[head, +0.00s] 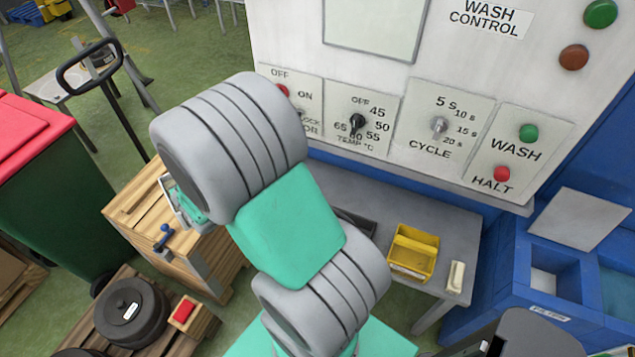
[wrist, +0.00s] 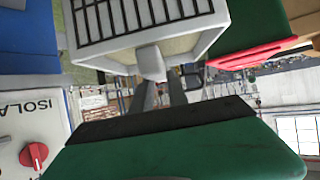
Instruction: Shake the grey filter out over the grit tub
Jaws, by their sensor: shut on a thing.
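In the wrist view the grey filter (wrist: 205,42) is a pale box-like frame with a dark slatted face. It fills the top centre, and a short block-like grip (wrist: 151,63) sticks out from its near side. My gripper (wrist: 160,78) is shut on this grip, with dark fingers on it. The filter's far part runs out of the frame. In the head view my arm's thick links hide most of the gripper and filter. A yellow open bin (head: 413,252) sits on the grey bench; I cannot tell whether it is the grit tub.
The wash control panel (head: 400,175) stands behind my arm. A blue tank (head: 520,285) is at right. At left are a green bin with a red lid (head: 30,130), a wooden crate (head: 135,215) and a pallet with a black round thing (head: 130,312). An isolator switch (wrist: 34,155) is at lower left.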

